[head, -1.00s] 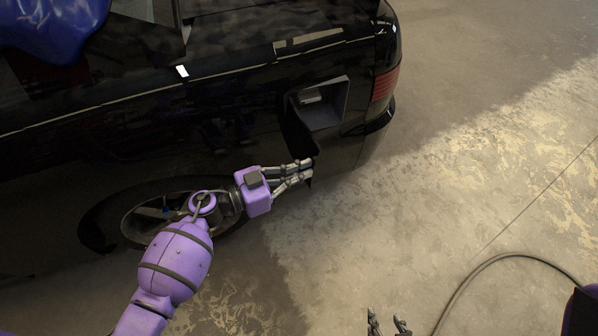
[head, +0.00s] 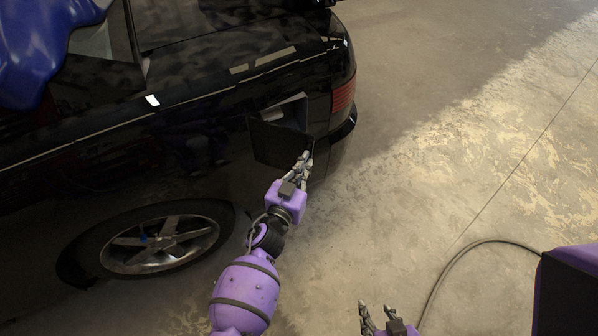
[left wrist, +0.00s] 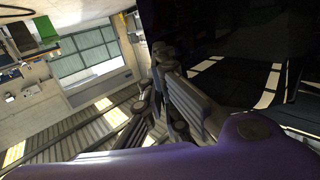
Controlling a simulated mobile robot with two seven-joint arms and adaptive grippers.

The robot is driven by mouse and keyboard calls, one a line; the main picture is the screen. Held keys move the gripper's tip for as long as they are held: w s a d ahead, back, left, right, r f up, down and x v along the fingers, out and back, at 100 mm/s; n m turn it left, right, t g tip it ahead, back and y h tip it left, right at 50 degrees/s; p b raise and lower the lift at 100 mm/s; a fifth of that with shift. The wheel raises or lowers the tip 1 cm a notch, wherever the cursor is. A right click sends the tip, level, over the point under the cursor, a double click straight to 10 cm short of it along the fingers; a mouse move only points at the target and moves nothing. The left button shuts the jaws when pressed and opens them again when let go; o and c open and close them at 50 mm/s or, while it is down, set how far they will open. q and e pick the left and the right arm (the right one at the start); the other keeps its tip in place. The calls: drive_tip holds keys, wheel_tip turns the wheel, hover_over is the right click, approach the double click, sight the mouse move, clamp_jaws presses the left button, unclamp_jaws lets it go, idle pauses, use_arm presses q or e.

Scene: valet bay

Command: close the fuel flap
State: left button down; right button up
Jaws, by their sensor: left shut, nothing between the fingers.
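The fuel flap (head: 277,146) is a dark, flat panel on the side of the black car (head: 190,110). It stands part-way out, hinged at its left side, and hides the lower part of the grey fuel recess (head: 293,110). The upper part of the recess shows above it. My left gripper (head: 304,158) is shut and empty at the flap's right edge, on its outer side. It looks close to or touching the flap; I cannot tell which. Its fingers also show in the left wrist view (left wrist: 165,85). My right gripper (head: 377,314) is open and empty at the bottom of the head view.
The car's rear wheel (head: 160,244) is left of my left arm, and the red tail light (head: 343,97) is right of the recess. A blue cover (head: 35,50) lies at the upper left. A dark hose (head: 450,264) lies on the otherwise clear floor at the right.

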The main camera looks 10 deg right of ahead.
use_arm(q)
drive_tip(key=w+d+b, duration=0.3)
drive_tip(key=w, duration=1.1)
drive_tip(key=shift+d+b, duration=0.3)
drive_tip(key=shift+d, duration=0.1)
use_arm(e)
drive_tip(key=f, duration=0.3)
drive_tip(key=shift+w+d+f, duration=0.1)
drive_tip(key=shift+w+d, duration=0.1)
drive_tip(key=shift+w, duration=0.1)
drive_tip(key=shift+s+f, duration=0.1)
